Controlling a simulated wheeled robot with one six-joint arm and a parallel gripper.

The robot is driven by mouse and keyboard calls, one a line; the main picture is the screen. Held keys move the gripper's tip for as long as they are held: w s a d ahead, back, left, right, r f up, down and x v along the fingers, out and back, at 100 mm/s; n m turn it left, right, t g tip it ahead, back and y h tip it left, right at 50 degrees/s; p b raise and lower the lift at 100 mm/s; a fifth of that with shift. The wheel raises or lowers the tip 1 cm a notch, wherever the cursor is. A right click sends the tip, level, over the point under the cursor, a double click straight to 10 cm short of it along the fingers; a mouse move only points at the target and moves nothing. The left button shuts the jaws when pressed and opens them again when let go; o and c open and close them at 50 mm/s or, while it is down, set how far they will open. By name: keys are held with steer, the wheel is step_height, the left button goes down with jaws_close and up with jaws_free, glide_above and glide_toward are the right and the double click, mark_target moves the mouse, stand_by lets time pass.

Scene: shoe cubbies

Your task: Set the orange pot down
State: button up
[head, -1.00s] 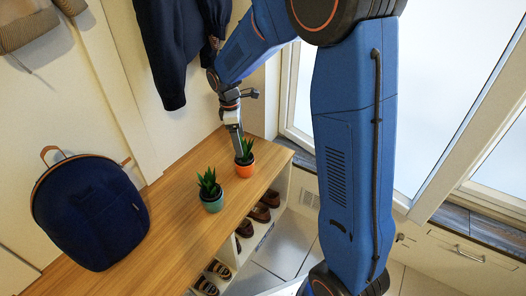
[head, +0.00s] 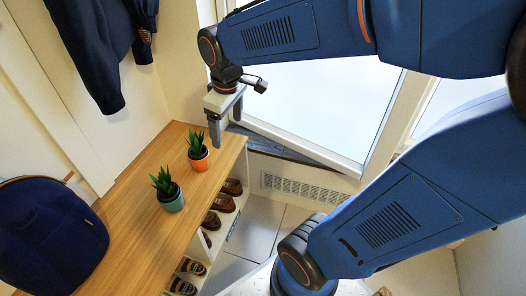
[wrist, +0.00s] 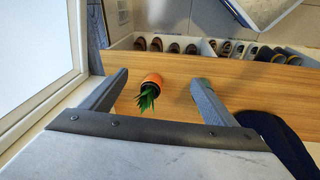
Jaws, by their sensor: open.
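The orange pot (head: 199,161) with a spiky green plant stands upright on the wooden bench top (head: 150,228), near its far right end. My gripper (head: 226,132) is open and empty, apart from the pot and up to its right in the head view. In the wrist view the orange pot (wrist: 152,80) shows beyond and between the two spread fingers of my gripper (wrist: 158,84), with clear space on both sides.
A teal pot (head: 172,201) with a similar plant stands beside the orange one. A navy backpack (head: 45,235) sits at the left on the bench. Shoes (head: 222,203) fill the cubbies below. A dark jacket (head: 100,45) hangs above.

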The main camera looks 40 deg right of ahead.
steer(key=s+d+m+t, duration=0.2)
steer(key=s+m, duration=0.3)
steer(key=s, duration=0.9)
steer(key=shift+s+m, duration=0.3)
steer(key=shift+m, duration=0.1)
steer(key=shift+r, duration=0.1)
steer(key=shift+c, duration=0.7)
